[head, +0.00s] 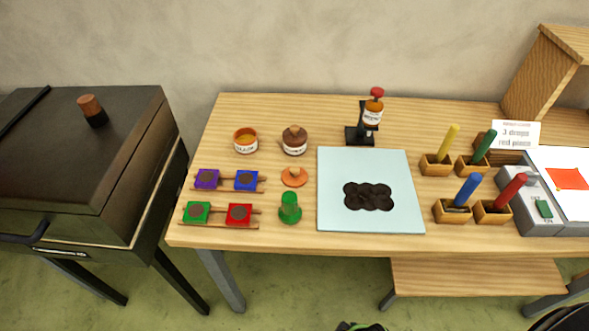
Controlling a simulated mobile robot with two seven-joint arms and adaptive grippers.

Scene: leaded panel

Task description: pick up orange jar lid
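The orange jar lid (294,177) lies on the wooden workbench, left of the pale blue mat. It is a flat orange disc with a small knob on top. An open jar with orange contents and a white label (245,141) stands behind it to the left, without a lid. A brown jar with its lid on (294,140) stands directly behind the orange lid. Neither of my grippers can be made out; only a sliver of something black and green shows at the bottom edge.
Coloured blocks in purple, blue, green and red lie on wooden rails (225,182) to the left. A green knobbed piece (290,208) stands close in front of the lid. The blue mat (340,215) bears dark round pieces. A black stand (360,136) holds a bottle behind it. Colour-handled tools stand in wooden boxes (453,212).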

